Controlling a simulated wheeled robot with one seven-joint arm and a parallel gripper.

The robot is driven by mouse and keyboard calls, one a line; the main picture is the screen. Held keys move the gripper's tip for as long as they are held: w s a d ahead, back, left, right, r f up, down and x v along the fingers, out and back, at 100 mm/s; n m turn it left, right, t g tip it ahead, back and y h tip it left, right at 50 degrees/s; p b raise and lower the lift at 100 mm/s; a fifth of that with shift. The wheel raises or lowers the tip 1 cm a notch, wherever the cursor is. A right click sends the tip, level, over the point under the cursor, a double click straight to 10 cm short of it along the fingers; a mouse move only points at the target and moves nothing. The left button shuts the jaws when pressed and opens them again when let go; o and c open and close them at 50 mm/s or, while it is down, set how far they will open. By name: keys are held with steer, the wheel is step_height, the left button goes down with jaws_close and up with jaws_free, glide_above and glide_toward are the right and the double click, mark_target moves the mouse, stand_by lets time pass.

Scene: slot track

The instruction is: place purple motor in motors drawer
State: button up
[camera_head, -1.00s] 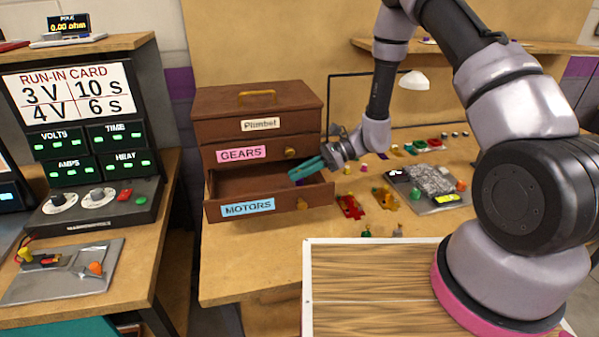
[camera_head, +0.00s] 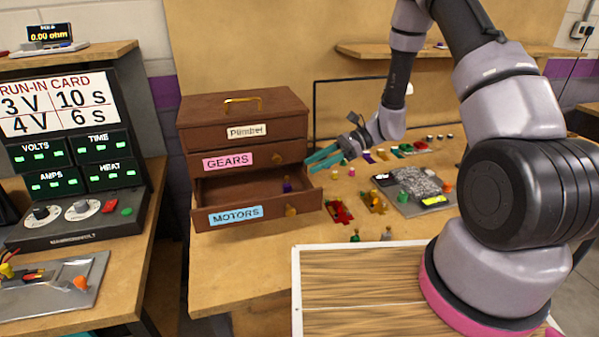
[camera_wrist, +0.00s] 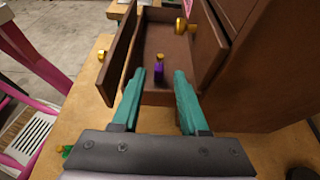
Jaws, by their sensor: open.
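The purple motor (camera_head: 287,185) stands in the open motors drawer (camera_head: 241,217), near its right end. It also shows in the wrist view (camera_wrist: 159,70) as a dark purple upright body with a gold top, on the drawer floor. My gripper (camera_head: 322,158) has teal fingers and is just right of the drawer. In the wrist view the fingers (camera_wrist: 166,78) are spread apart with the motor seen in the gap between them and beyond the tips. Nothing is held.
The gears drawer (camera_head: 240,161) above is shut. Small coloured parts, with a red car chassis (camera_head: 338,211) and a yellow one (camera_head: 373,202), lie on the bench to the right. A wooden board (camera_head: 360,275) is in front.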

steer(key=s+d+r+n+t+h, duration=0.1)
steer(key=s+d+r+n+h, duration=0.2)
steer(key=r, duration=0.7)
steer(key=s+d+r+n+h, duration=0.2)
steer(key=d+r+n, duration=0.15)
steer(key=r, duration=0.55)
steer(key=s+d+r+n+t+h, duration=0.4)
steer(key=s+d+r+t, duration=0.5)
steer(key=r, duration=0.6)
steer(key=s+d+h, duration=0.2)
steer(key=s, duration=0.1)
steer(key=shift+r, duration=0.2)
steer(key=shift+n, duration=0.25)
